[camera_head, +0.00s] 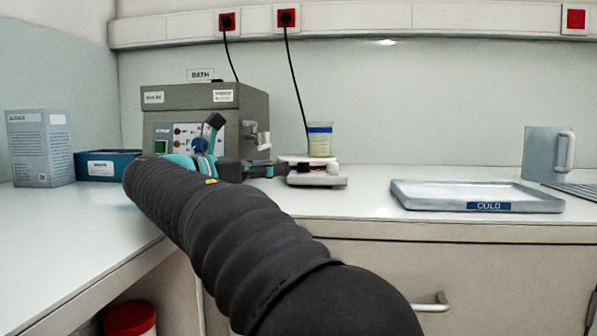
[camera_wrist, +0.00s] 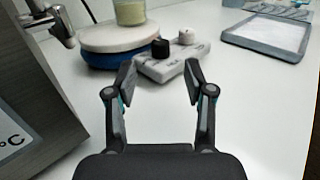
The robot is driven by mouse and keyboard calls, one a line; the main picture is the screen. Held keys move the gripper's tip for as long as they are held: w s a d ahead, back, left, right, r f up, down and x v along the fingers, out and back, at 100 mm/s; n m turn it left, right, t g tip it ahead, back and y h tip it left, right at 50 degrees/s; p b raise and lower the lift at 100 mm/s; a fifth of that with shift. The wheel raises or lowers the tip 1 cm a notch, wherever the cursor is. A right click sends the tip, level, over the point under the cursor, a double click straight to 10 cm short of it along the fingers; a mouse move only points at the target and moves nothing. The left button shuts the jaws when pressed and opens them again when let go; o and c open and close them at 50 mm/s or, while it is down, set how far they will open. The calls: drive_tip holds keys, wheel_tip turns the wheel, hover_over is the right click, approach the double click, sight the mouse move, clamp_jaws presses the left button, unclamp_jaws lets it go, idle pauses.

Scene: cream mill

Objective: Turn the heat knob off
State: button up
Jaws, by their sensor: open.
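A hotplate with a round white top (camera_wrist: 112,38) on a blue base shows in the wrist view, with a light control panel (camera_wrist: 150,70) beside it. The panel carries a black knob (camera_wrist: 160,48) and a white knob (camera_wrist: 187,37). I cannot tell which is the heat knob, nor read their settings. My gripper (camera_wrist: 160,78) is open and empty, its fingertips apart on the near side of the panel, short of the knobs. In the head view my gripper (camera_head: 268,171) points right toward the hotplate (camera_head: 318,181); my arm hides part of the bench.
A beaker of pale yellow liquid (camera_head: 320,142) stands on the hotplate. A grey bath unit (camera_head: 190,104) with a tap (camera_head: 262,141) stands left of it. A tray labelled COLD (camera_head: 410,195) lies to the right, with a grey jug (camera_head: 540,152) behind. Bench between hotplate and tray is clear.

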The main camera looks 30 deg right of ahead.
sight(298, 173)
drive_tip(key=b+x, duration=0.1)
drive_tip(key=x, duration=0.6)
drive_tip(key=shift+d+r, duration=0.15)
drive_tip(key=shift+r, duration=0.05)
drive_tip(key=shift+s, duration=0.1)
clamp_jaws()
